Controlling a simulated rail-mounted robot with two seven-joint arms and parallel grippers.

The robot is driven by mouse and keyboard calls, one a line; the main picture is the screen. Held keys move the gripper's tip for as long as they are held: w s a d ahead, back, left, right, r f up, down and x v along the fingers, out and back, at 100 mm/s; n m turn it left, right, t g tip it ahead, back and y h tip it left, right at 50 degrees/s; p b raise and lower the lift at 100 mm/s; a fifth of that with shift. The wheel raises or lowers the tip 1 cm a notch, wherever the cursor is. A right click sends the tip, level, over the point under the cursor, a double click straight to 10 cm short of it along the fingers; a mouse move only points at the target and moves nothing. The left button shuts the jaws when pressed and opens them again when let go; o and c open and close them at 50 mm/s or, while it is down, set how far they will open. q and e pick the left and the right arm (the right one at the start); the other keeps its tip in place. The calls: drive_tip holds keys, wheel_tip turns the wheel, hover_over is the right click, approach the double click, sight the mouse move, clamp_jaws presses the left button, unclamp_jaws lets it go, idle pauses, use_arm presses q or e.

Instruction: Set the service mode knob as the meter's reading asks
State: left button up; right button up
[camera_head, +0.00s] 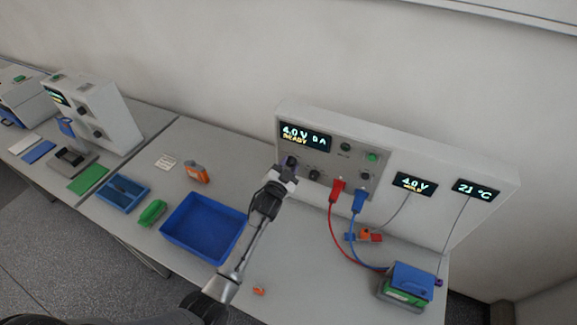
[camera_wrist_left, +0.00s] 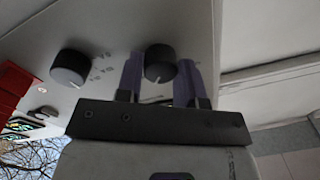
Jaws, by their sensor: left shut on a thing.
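The cycler panel (camera_head: 345,133) stands at the back right, its display (camera_head: 305,137) reading about "4.0 V 0 A" and "READY". The meter (camera_head: 414,184) to the right reads "4.0 V", with a small line below that looks like "HOLD". My left gripper (camera_head: 287,168) is at the panel's left knob, shut on it. In the left wrist view the black knob (camera_wrist_left: 160,62) sits between its two purple fingers, white pointer line toward the palm. A second black knob (camera_wrist_left: 69,67) is beside it, also in the head view (camera_head: 314,174). My right gripper is not in view.
Red (camera_head: 337,188) and blue (camera_head: 358,201) plugs sit in the panel, their cables running to a green and blue battery (camera_head: 405,285). A temperature display (camera_head: 475,189) reads "21 °C". A blue tray (camera_head: 179,244) and an orange-grey item (camera_head: 196,173) lie left of my arm.

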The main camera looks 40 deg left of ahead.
use_arm(q)
drive_tip(key=o, duration=0.9)
drive_tip(key=shift+b+v, duration=0.45)
drive_tip(key=shift+v, duration=6.45)
